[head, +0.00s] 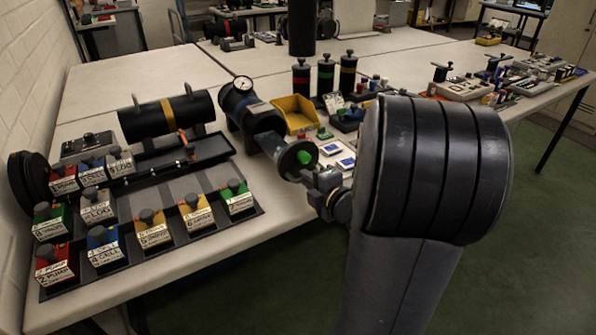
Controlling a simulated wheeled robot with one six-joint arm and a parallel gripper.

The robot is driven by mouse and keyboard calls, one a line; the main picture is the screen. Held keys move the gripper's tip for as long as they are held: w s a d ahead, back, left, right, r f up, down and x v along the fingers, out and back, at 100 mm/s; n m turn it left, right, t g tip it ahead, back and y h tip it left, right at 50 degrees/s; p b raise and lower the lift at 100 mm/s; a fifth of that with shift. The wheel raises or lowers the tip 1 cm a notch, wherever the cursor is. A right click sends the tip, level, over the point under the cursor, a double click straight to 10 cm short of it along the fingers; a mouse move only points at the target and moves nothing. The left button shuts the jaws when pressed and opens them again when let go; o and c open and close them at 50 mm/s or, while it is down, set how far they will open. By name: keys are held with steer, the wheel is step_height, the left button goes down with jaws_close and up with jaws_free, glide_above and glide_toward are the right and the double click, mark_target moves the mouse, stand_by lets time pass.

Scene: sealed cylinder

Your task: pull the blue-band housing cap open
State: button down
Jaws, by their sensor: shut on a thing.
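The blue-band housing (237,101) is a dark horizontal cylinder with a white-faced gauge on top, lying on the table left of centre. A round grey cap (293,163) with a green spot on its face is at the housing's near right end. A dark length shows between the housing's rim and the cap; I cannot tell how far apart they are. My gripper (316,181) is at the cap's right edge, shut on the cap. The exact contact is too small and partly hidden by the gripper itself.
A yellow-band cylinder (168,114) lies to the left. A rack of labelled coloured blocks (155,230) fills the near left. A yellow bin (295,112) and three dark upright canisters (325,77) stand behind the cap. My arm hides the table's right middle.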

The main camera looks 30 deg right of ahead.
steer(key=shift+s, duration=0.65)
steer(key=shift+f, duration=0.1)
steer(key=c, duration=1.5)
jaws_free()
steer(key=p+v, duration=0.1)
steer(key=v, duration=0.9)
steer(key=shift+s+r+p, duration=0.2)
steer(key=shift+s+p, duration=0.1)
steer(key=shift+s, duration=0.05)
steer(key=shift+w, duration=0.1)
steer(key=shift+b+x, duration=0.8)
steer(key=shift+x, duration=4.6)
